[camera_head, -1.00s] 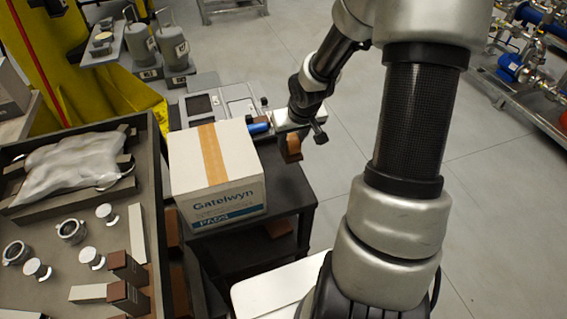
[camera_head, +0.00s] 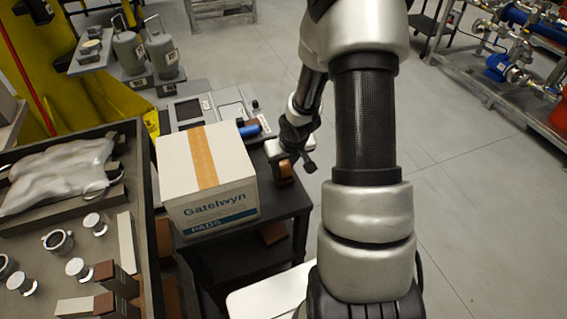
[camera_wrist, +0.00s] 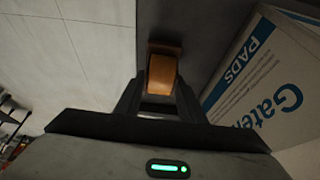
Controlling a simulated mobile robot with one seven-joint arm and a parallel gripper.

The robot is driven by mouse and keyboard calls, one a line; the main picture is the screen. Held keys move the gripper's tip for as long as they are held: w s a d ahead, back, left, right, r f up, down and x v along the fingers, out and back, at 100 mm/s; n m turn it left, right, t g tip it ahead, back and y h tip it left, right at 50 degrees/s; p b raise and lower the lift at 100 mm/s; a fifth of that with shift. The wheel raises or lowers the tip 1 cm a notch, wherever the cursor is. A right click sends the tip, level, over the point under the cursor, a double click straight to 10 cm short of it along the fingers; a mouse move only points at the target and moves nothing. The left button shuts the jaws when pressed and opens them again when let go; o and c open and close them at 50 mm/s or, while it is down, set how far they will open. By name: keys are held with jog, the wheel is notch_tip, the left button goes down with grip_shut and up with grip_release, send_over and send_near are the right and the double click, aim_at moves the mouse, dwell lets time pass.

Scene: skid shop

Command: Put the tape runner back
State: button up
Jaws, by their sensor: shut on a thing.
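The tape runner, an orange-brown piece with a rounded tape roll (camera_wrist: 161,75), sits between the fingers of my gripper (camera_wrist: 160,98) in the wrist view. My gripper (camera_head: 285,164) is shut on it. In the head view the tape runner (camera_head: 285,174) shows below the wrist as a small brown piece. It is over the right edge of the dark cart, just right of the white carton. I cannot tell whether it touches the cart top (camera_head: 282,203).
The white Gatelwyn PADS carton (camera_head: 205,172) fills the cart's left part. Behind it are a grey panelled case (camera_head: 205,105) and a blue item (camera_head: 249,129). A workbench tray with metal fittings (camera_head: 137,165) stands left. Open floor (camera_head: 470,210) lies right.

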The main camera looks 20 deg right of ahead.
jog(key=shift+f, duration=0.2)
jog(key=o, duration=1)
jog(key=shift+r, duration=0.3)
jog(key=p+v, duration=0.4)
jog(key=v, duration=0.8)
